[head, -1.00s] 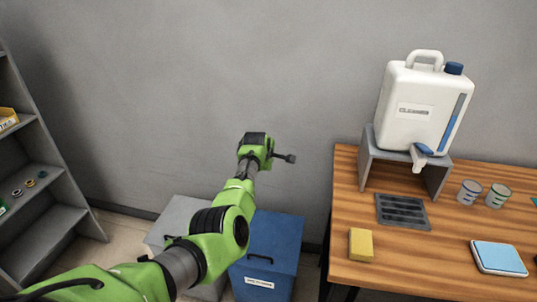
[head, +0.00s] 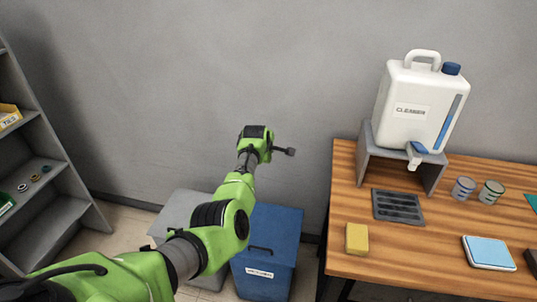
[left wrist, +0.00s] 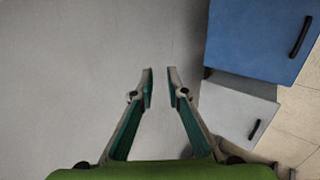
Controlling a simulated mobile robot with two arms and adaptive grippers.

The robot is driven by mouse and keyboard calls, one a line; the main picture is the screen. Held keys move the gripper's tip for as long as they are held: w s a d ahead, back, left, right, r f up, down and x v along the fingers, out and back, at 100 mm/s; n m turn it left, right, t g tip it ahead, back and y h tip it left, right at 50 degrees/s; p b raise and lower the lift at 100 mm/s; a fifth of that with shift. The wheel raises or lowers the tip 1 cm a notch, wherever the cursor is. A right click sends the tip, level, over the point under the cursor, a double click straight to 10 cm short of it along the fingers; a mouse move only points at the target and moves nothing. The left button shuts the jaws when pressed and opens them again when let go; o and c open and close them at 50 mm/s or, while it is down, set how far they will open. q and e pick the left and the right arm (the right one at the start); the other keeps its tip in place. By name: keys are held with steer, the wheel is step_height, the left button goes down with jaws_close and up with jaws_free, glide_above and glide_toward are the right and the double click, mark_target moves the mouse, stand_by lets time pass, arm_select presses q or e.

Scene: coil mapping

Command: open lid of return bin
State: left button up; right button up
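A blue bin (head: 268,235) with a shut lid, a dark handle and a white label stands on the floor left of the table. A grey bin (head: 187,212) stands beside it, partly hidden by my left arm. The label is too small to read surely, so I cannot tell which is the return bin. The left wrist view shows the blue bin (left wrist: 262,40) and the grey bin (left wrist: 236,110), each with a black handle. My left gripper (head: 288,151) is above the bins near the wall, empty, its fingers (left wrist: 160,72) apart. My right gripper is out of view.
A wooden table (head: 400,250) stands right of the bins, with a cleaner jug (head: 415,105) on a grey stand (head: 367,155), a yellow sponge (head: 357,239), two cups and a blue-topped pad (head: 489,252). A grey shelf (head: 45,170) stands at the left. The wall is close behind.

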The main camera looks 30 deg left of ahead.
arm_select(q)
steer(key=v, duration=1.2)
stand_by(0.3)
stand_by(0.3)
